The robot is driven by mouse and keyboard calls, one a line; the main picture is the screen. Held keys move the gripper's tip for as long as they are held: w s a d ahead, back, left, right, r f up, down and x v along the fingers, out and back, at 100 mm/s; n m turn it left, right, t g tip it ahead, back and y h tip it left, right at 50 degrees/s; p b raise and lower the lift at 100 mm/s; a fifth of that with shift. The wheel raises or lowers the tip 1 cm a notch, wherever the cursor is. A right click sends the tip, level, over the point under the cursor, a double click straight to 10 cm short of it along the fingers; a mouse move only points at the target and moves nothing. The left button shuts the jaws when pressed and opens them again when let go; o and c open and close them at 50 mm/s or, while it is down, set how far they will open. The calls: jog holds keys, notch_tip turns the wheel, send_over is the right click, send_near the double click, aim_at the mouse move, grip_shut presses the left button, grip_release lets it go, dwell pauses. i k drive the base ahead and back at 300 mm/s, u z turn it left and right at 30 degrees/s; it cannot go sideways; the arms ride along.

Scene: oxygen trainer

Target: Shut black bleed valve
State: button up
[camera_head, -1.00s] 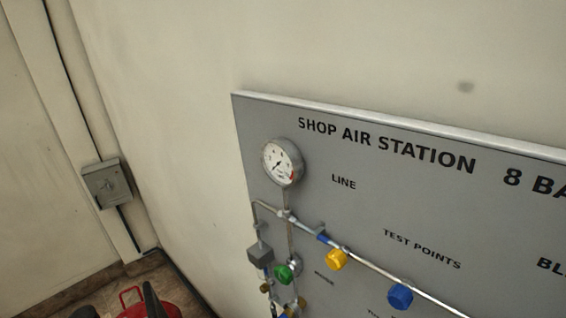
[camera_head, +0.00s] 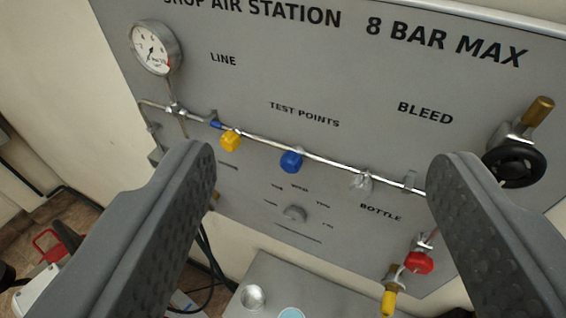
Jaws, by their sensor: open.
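The black bleed valve (camera_head: 515,164) is a round black handwheel at the right of the grey panel, right of the BLEED label, with a brass fitting (camera_head: 538,111) above it. My gripper (camera_head: 312,160) is open and empty, its two dark textured fingers wide apart in front of the panel. The right finger's tip is left of the black handwheel and overlaps its lower left edge in the picture. I cannot tell whether they touch.
A pipe crosses the panel (camera_head: 330,60) with a yellow knob (camera_head: 230,141) and a blue knob (camera_head: 291,161). A gauge (camera_head: 155,48) is at upper left. A red knob (camera_head: 419,263) and a yellow-tipped fitting (camera_head: 388,302) are below right. A grey surface (camera_head: 270,272) is below.

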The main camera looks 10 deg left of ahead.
aim_at(512, 172)
jog(key=u, duration=1.8)
jog(key=k, duration=0.75)
jog(key=z, duration=2.25)
